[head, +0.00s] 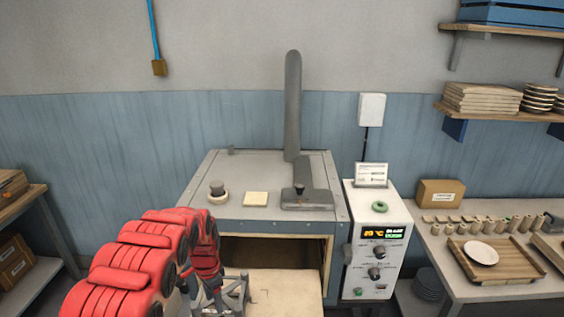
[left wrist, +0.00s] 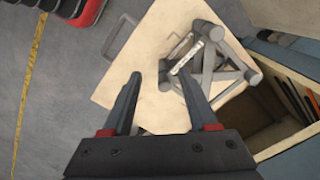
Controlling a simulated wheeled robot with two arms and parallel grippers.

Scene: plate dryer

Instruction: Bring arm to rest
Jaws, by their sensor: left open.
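My left arm reaches in from the lower left in the head view. My left gripper is mostly hidden behind its red links there. In the left wrist view, my left gripper (left wrist: 159,75) is open, with two dark fingers spread apart and nothing gripped. A grey metal frame (left wrist: 215,70) lies on a pale board (left wrist: 130,55) just beyond the fingertips; the right finger overlaps its edge in the picture, and I cannot tell if they touch. The frame also shows in the head view (head: 236,291), at the front left of the board (head: 285,288). My right gripper is not in view.
The grey dryer (head: 262,229) has an open front with a dark inside, behind the board. A control box (head: 377,235) stands to its right. A table (head: 470,285) at the right holds a wooden tray (head: 462,262) with a white plate (head: 482,253). Shelves (head: 25,205) stand at left.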

